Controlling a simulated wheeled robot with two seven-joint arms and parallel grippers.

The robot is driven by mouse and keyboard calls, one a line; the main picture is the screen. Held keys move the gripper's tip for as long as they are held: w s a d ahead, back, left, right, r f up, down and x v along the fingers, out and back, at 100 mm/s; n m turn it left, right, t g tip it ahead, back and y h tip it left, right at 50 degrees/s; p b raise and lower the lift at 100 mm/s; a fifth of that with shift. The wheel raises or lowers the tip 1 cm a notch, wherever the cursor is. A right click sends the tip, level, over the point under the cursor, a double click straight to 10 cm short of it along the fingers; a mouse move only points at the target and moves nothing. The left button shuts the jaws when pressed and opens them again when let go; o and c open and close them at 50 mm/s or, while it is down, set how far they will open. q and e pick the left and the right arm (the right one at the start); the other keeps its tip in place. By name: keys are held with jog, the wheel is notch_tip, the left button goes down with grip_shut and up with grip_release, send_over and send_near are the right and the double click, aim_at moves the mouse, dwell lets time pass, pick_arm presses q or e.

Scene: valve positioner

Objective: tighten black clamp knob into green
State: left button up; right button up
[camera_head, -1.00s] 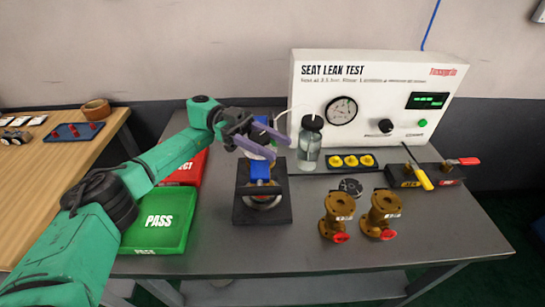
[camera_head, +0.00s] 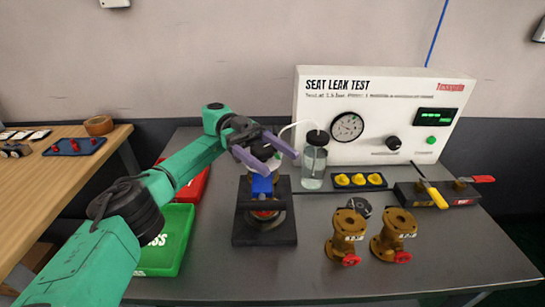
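The clamp fixture stands on a black base (camera_head: 290,225) at the bench middle, with a blue upright part (camera_head: 262,185) and a red and silver piece low inside it. My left gripper (camera_head: 281,163), with purple fingers, is over the top of the fixture. Its fingers are apart, with a pale, round part partly visible between and below them. My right gripper is not in view.
A white seat leak test box (camera_head: 375,85) with a gauge stands behind. A clear bottle (camera_head: 314,165) is close right of my fingers. Two brass valves (camera_head: 348,235) (camera_head: 393,235), a yellow-parts tray (camera_head: 360,181) and a black block (camera_head: 437,194) are right. A green tray (camera_head: 165,255) lies under my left arm.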

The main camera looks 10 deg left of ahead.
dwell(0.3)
pick_arm(q)
notch_tip(320, 180, up, 20)
jog(key=p, duration=0.7)
